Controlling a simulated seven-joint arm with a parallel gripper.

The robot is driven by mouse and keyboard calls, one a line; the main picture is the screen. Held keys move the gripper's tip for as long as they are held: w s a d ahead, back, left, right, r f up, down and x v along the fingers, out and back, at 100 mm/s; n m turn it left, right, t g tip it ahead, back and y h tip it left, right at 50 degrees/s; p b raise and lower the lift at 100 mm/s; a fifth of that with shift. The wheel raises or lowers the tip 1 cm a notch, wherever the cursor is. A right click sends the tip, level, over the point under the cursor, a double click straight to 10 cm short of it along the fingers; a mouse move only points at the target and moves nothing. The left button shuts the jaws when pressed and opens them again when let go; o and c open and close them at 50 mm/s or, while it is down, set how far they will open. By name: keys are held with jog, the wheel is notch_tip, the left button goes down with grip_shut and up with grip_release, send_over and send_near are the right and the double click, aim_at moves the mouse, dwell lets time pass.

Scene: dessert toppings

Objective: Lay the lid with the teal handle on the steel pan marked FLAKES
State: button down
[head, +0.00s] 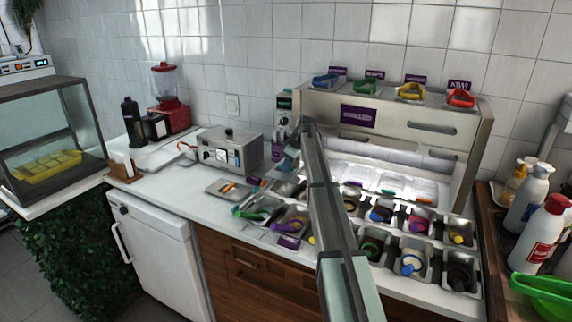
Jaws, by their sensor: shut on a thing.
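My arm reaches up across the middle of the head view, and my gripper (287,163) hangs at its far end, small and partly hidden by the arm. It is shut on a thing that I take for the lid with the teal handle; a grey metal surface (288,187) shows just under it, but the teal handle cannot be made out. Several steel pans stand in the counter to both sides of the arm, such as one (410,262) at the right. The word FLAKES is not readable on any label, so I cannot tell which pan it marks.
A flat steel piece with an orange handle (226,188) lies on the counter by a grey machine (230,150). A green-handled tool (250,212) lies over the left pans. A steel shelf (400,110) rises behind them. Bottles (530,195) stand at the right.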

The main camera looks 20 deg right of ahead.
aim_at(288, 172)
jog(key=shift+f, duration=2.2)
jog(key=shift+f, duration=1.15)
dwell(0.6)
dwell(0.5)
jog(key=c, duration=1)
grip_release()
jog(key=shift+c, duration=0.2)
jog(key=shift+o, duration=0.2)
jog(key=shift+r, duration=1.6)
jog(key=shift+r, duration=2.9)
